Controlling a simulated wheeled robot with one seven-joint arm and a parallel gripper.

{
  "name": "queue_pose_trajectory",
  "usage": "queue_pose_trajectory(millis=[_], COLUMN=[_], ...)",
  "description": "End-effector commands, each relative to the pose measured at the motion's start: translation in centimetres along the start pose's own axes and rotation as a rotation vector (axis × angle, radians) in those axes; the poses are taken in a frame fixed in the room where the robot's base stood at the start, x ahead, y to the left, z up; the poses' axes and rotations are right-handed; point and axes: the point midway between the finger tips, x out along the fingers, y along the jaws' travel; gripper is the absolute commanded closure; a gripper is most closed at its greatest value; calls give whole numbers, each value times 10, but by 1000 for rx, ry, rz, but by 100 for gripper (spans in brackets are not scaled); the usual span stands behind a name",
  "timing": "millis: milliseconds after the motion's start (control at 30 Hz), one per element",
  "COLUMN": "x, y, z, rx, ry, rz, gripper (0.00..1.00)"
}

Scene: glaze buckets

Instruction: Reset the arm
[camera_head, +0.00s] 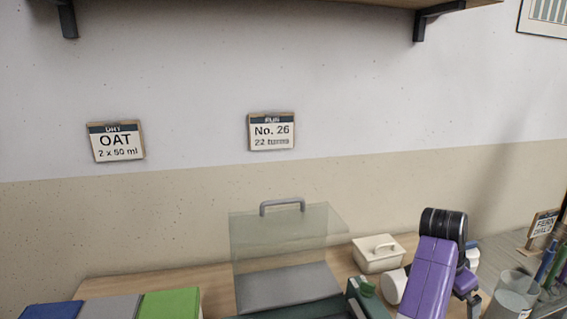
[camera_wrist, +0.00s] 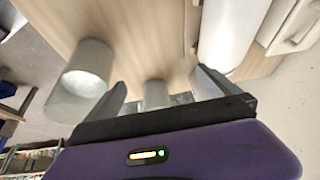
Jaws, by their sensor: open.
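My purple arm (camera_head: 430,275) rises at the lower right of the head view, with a black joint on top. My gripper (camera_wrist: 160,84) shows in the wrist view, its two dark fingers spread apart over the wooden table (camera_wrist: 140,40). A small grey cylindrical thing (camera_wrist: 156,95) appears between the fingers; I cannot tell whether it touches them, but the jaws are not closed on it. The head view does not show the fingertips clearly.
A glass beaker (camera_wrist: 82,78) stands left of the fingers, and a white cylinder (camera_wrist: 232,30) is close on the right. A lidded white box (camera_head: 378,255), a clear panel with a grey handle (camera_head: 282,206) and coloured boxes (camera_head: 170,304) line the table. A shelf (camera_head: 250,3) hangs above.

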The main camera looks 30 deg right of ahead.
Motion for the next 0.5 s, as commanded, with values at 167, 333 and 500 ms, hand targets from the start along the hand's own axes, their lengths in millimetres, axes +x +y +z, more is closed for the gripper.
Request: queue_pose_trajectory(millis=[167, 333, 500], x=[-5, -20, -35], y=[-16, -40, -58], z=[-19, -44, -65], rx=[-31, -74, -153], ry=[73, 189, 353], rz=[-78, -191, -303], gripper=[0, 0, 0])
